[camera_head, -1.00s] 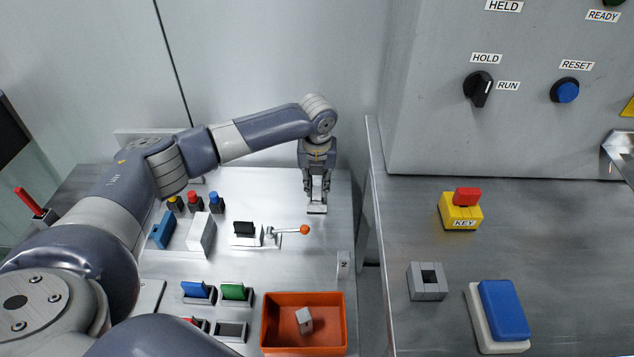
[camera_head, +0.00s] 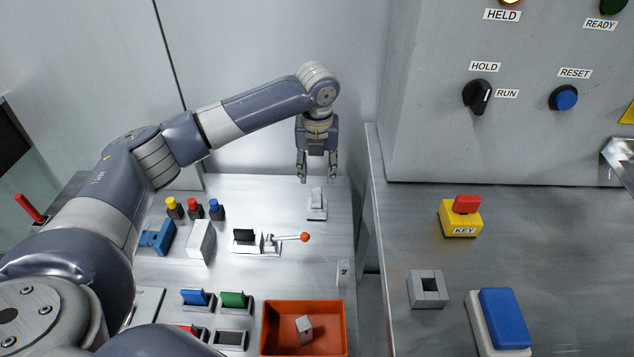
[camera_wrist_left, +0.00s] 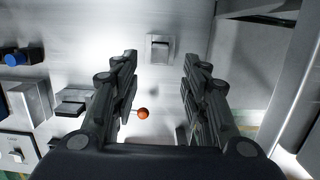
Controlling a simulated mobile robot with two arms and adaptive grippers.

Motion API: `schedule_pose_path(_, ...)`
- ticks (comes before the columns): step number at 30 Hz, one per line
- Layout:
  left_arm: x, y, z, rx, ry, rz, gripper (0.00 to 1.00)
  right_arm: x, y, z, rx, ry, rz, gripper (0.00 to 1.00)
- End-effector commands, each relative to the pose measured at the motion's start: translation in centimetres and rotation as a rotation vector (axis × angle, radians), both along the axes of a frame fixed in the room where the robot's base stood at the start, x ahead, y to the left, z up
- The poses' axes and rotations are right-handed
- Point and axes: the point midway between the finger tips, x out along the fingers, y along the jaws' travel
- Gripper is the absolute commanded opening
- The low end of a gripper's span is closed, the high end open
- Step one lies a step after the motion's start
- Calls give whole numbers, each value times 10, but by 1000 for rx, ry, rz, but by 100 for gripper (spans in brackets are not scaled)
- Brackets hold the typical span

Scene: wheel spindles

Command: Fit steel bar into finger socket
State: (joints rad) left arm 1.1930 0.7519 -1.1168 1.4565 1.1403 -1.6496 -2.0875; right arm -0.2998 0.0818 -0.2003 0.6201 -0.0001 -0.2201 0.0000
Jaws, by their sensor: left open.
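A small steel bar (camera_head: 317,193) stands upright in a low pale socket plate (camera_head: 317,213) near the back right of the left bench. Bar and plate also show in the left wrist view as a light block (camera_wrist_left: 159,50) at the top, between and beyond the fingertips. How deep the bar sits cannot be told. My left gripper (camera_head: 317,180) is open and empty, with its fingers pointing down above the bar. Its two fingers (camera_wrist_left: 160,62) are wide apart in the left wrist view. My right gripper is in no view.
An orange-knobbed lever (camera_head: 304,237) is in front of the socket plate. An orange bin (camera_head: 341,343) holds a grey block (camera_head: 304,328). A square-holed grey block (camera_head: 428,287) and a yellow key switch (camera_head: 460,220) are on the right bench. A gap separates the benches.

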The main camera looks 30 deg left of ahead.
Motion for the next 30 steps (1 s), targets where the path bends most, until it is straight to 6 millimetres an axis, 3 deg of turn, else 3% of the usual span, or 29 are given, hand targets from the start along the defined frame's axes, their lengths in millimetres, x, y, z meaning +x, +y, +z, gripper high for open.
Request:
schedule_pose_path(3,-2,-2,19,-1,-2,0,41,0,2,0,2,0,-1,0)
schedule_pose_path(9,-5,-2,33,0,0,0,41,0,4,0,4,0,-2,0)
schedule_pose_path(30,-5,-2,33,0,1,0,41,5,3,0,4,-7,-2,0)
